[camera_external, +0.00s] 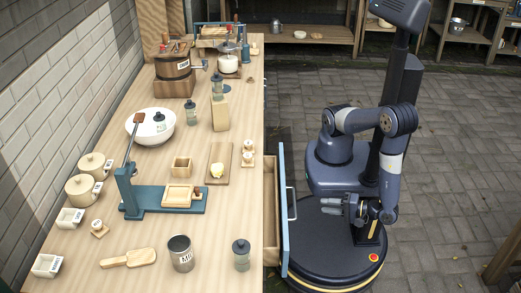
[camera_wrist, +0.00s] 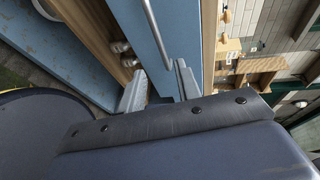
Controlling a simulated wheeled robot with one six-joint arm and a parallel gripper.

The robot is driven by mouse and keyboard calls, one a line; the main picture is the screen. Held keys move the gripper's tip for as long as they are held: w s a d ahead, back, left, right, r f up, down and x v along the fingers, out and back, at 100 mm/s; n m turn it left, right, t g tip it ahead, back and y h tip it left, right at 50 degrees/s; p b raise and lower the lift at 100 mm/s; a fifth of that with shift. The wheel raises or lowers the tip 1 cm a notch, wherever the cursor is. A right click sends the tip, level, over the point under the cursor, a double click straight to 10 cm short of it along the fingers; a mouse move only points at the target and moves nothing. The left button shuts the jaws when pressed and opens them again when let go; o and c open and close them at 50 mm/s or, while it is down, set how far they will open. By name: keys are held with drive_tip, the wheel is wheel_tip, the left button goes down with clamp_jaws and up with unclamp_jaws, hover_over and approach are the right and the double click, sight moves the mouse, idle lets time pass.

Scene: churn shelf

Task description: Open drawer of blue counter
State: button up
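The counter (camera_external: 240,130) has a pale wooden top. In the wrist view the blue front (camera_wrist: 137,25) and the grey handle (camera_wrist: 157,35) lie just beyond the fingers. My gripper (camera_external: 328,205) is to the right of the handle, with a visible gap between them. In the wrist view my gripper (camera_wrist: 160,88) has its two fingers spread apart, with nothing held between them.
A board with a blue upright (camera_external: 128,190), a white bowl (camera_external: 150,127), a metal cup (camera_external: 181,253) and a dark-lidded jar (camera_external: 241,254) stand on the counter. My base is close beside the drawer. Open paving (camera_external: 450,160) lies to the right.

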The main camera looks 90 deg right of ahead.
drive_tip(key=w+d+f+n+y+b, duration=0.2)
drive_tip(key=w+d+n+y+b, duration=0.1)
drive_tip(key=w, duration=0.7)
drive_tip(key=shift+w+d+t+y+b, duration=0.25)
drive_tip(key=shift+d+y+b, duration=0.45)
drive_tip(key=shift+y+b, duration=0.6)
drive_tip(key=shift+c, duration=0.4)
clamp_jaws()
